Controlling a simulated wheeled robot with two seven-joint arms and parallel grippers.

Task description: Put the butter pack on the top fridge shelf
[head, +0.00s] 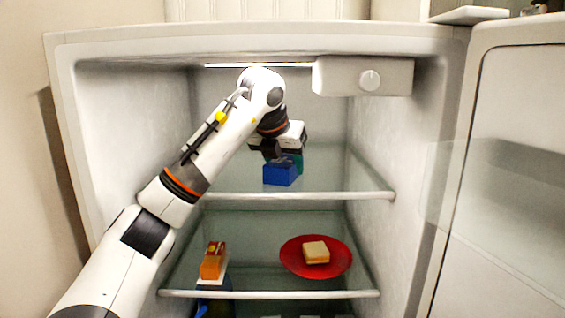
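A small blue pack (280,175), which I take to be the butter pack, is at the top fridge shelf (345,196), a little behind its front edge. My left arm reaches in from the left, and my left gripper (276,156) is right above and behind the pack, seeming to touch it. A teal patch shows beside the gripper; I cannot tell what it belongs to. The fingertips are hidden, so I cannot tell whether they grip the pack, or whether the pack rests on the shelf. My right gripper is not in view.
The lower shelf (270,294) holds a red plate (318,271) with a sandwich-like item (316,252) and an orange box (211,267) at the left. A white box with a dial (369,80) hangs at the upper right. The fridge door (510,170) stands open at right.

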